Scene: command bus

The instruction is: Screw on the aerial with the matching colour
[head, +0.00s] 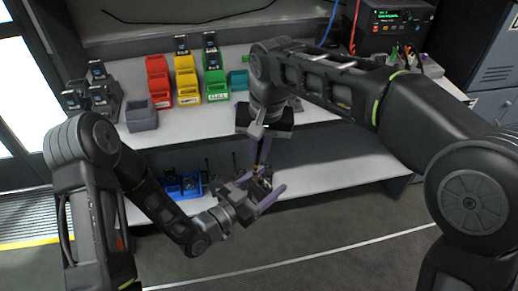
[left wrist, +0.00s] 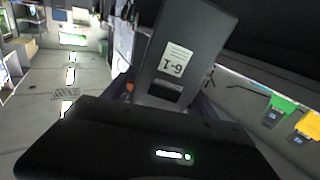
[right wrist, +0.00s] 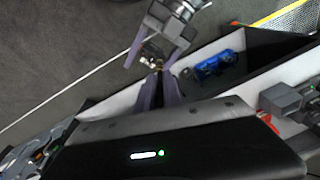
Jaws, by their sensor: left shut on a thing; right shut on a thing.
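A small orange spot (left wrist: 130,87) shows beside the radio's edge. My right gripper (head: 262,158) points down just above the radio, its purple fingers (right wrist: 158,92) nearly together. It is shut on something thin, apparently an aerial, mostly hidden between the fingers. Whether the aerial touches the radio, and its colour, I cannot tell. The radio's top (right wrist: 151,54) shows in the right wrist view.
A blue bin (head: 186,194) with dark items sits on the lower shelf. Red (head: 160,90), yellow (head: 187,86) and green (head: 215,85) bins stand on the bench (head: 205,118), with several radios and a grey box (head: 141,117). The floor in front is clear.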

